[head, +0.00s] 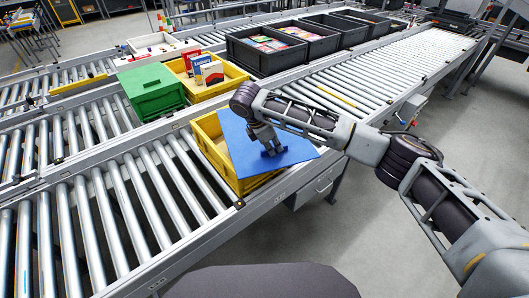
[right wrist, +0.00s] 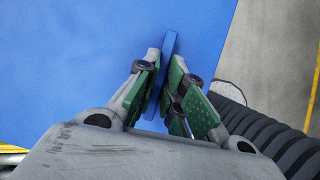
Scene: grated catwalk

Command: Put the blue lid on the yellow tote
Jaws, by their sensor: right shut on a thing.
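The yellow tote (head: 211,151) stands on the near roller conveyor, its left side and part of its inside showing. The blue lid (head: 297,152) is over the tote, turned at an angle to it, its right corner reaching past the tote's side. The lid covers much of the tote's opening. Whether it touches the rim cannot be told. My right gripper (head: 268,143) is above the lid. In the right wrist view, its green-padded fingers (right wrist: 168,100) are shut on the lid's thin upright blue handle (right wrist: 168,68). My left gripper is not in view.
Behind are a green closed tote (head: 152,90) and another yellow tote (head: 233,82) holding boxes. Several dark grey totes (head: 266,61) stand in a row to the right of these. The near conveyor's rollers (head: 110,225) are bare at left.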

